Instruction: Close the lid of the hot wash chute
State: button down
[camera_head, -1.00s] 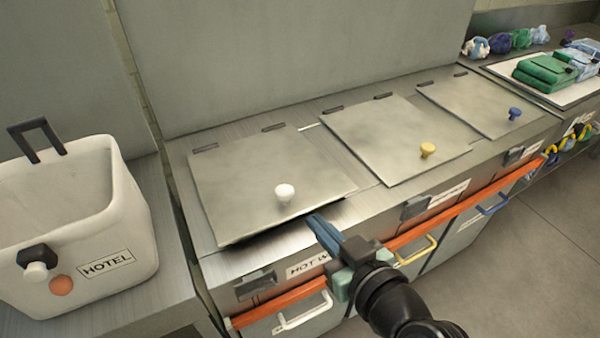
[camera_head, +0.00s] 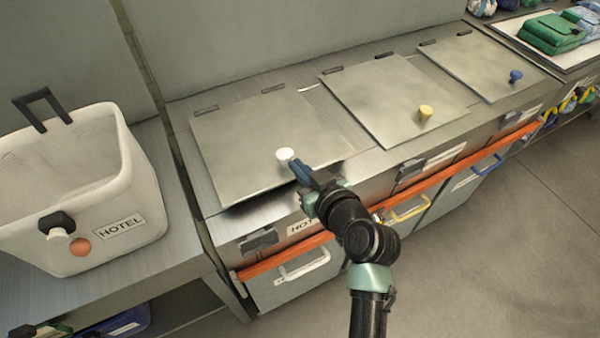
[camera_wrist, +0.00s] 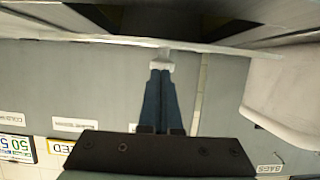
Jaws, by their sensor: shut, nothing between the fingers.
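The hot wash lid (camera_head: 240,135) is the leftmost of three steel lids, with a white knob (camera_head: 285,154) near its front edge. A dark shadow runs under that edge, and the lid looks slightly raised at the front, hinged at the back. My gripper (camera_head: 297,168) is shut and empty, its blue fingertips right by the knob at its front right. In the wrist view the shut fingers (camera_wrist: 161,75) point at the white knob (camera_wrist: 163,62); whether they touch it I cannot tell. The "HOT W..." label on the front is partly hidden by my arm.
A lid with a yellow knob (camera_head: 425,112) and one with a blue knob (camera_head: 515,76) lie flat to the right. An orange rail (camera_head: 290,256) runs along the front. A white HOTEL bin (camera_head: 70,190) stands left. Open floor lies at the right.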

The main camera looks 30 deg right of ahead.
jog(key=shift+s+f, duration=0.15)
jog(key=shift+f, duration=0.9)
jog(key=shift+f+b, duration=0.5)
jog(key=shift+b, duration=0.35)
jog(key=shift+t, duration=0.8)
jog(key=f+b, duration=0.1)
jog(key=b, duration=0.2)
jog(key=f+b, duration=0.2)
jog(key=b, duration=0.1)
jog(key=f+b, duration=0.1)
jog(key=b, duration=0.2)
jog(key=shift+s+f, duration=0.2)
jog(key=shift+s, duration=0.1)
jog(key=shift+f, duration=0.1)
